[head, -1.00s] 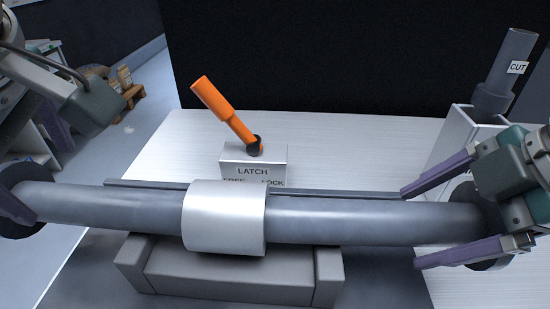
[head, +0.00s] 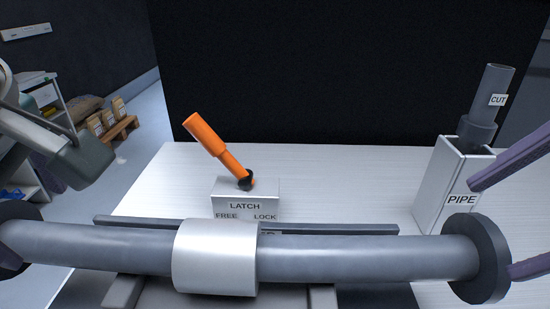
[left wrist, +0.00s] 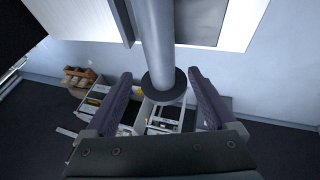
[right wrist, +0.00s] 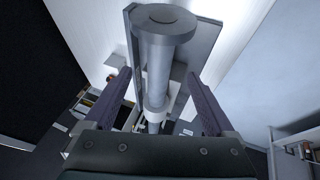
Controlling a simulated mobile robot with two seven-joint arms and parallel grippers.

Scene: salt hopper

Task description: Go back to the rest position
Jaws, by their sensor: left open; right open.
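A long grey pipe (head: 365,258) with dark end flanges and a silver sleeve (head: 215,258) lies across the front in the head view. Its right flange (head: 480,258) shows whole. My right gripper (head: 492,230) is open and empty beside that end, its purple fingers apart from the pipe; the right wrist view shows the open fingers (right wrist: 158,72) with the pipe beyond. My left gripper is open; its fingers (left wrist: 160,78) show either side of the pipe's left end in the left wrist view, and I cannot tell whether they touch. In the head view its fingers are mostly hidden.
An orange lever (head: 220,152) leans left, toward FREE, on the LATCH block (head: 245,198). A white PIPE holder (head: 450,185) with an upright grey CUT piece (head: 490,90) stands at the right. Shelves and a pallet (head: 118,132) are at the far left.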

